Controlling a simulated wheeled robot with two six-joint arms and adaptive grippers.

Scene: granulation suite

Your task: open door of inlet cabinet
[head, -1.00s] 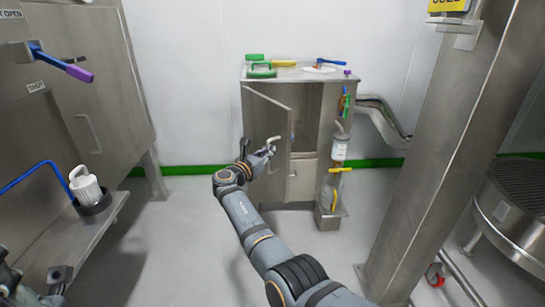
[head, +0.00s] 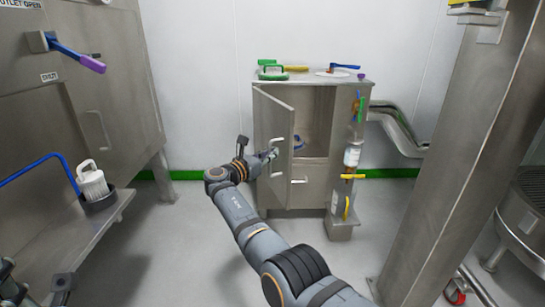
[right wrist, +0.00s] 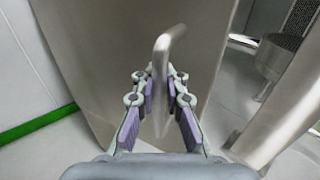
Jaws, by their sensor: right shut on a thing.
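The inlet cabinet (head: 347,112) is a steel box against the back wall. Its door (head: 272,112) is hinged on the left and stands partly open, showing a dark interior (head: 317,120). My right gripper (head: 270,155) is at the door's outer face, shut on its bar handle. In the right wrist view the curved metal handle (right wrist: 163,85) runs between the two fingers of my right gripper (right wrist: 159,82), with the door panel (right wrist: 110,50) behind. Part of what looks like my left gripper (head: 60,284) shows at the lower left; its jaws are unclear.
A steel column (head: 455,150) stands to the right of the cabinet. At the left, a large steel unit (head: 110,90) has a shelf (head: 75,225) holding a white jug (head: 92,182). Brushes (head: 285,69) lie on the cabinet top. The floor before the cabinet is clear.

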